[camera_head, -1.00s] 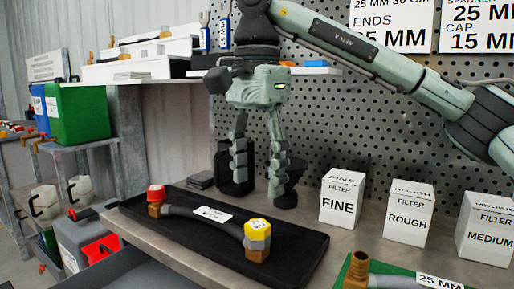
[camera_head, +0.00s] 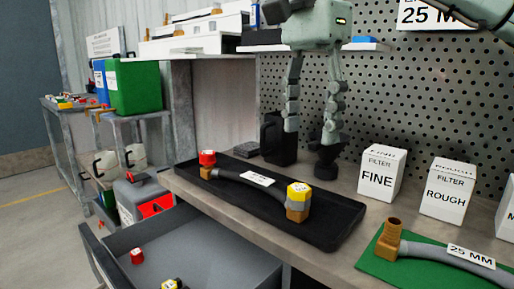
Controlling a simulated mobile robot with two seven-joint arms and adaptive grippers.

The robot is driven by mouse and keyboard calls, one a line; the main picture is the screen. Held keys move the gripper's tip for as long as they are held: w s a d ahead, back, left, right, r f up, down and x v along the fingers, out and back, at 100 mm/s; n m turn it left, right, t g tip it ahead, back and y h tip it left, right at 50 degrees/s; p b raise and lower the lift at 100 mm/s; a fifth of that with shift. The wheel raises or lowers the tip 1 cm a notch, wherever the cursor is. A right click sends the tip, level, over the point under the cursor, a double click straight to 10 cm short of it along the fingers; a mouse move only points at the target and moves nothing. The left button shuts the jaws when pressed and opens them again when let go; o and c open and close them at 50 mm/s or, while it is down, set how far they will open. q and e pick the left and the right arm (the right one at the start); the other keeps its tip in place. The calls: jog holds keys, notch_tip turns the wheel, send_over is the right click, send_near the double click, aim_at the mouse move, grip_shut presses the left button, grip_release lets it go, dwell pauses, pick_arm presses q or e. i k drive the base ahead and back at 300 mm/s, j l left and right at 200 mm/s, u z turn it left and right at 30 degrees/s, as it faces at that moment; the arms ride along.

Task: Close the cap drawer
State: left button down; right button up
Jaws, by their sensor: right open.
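The cap drawer (camera_head: 205,250) is a grey open box under the bench at the bottom of the picture. It is pulled out, and its front panel (camera_head: 100,258) is at the left. My right gripper (camera_head: 311,132) points down above the back of the bench, near the pegboard. Its two fingers are apart with nothing between them. It is well away from the drawer. My left gripper is not in view.
A black tray (camera_head: 335,232) on the bench holds a hose with red and yellow capped ends. A black jug (camera_head: 276,140) and a dark stand (camera_head: 326,162) are behind it. White filter boxes (camera_head: 446,190) and a green mat (camera_head: 375,262) are at the right.

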aim_at(196, 251)
jog(key=k, duration=1.35)
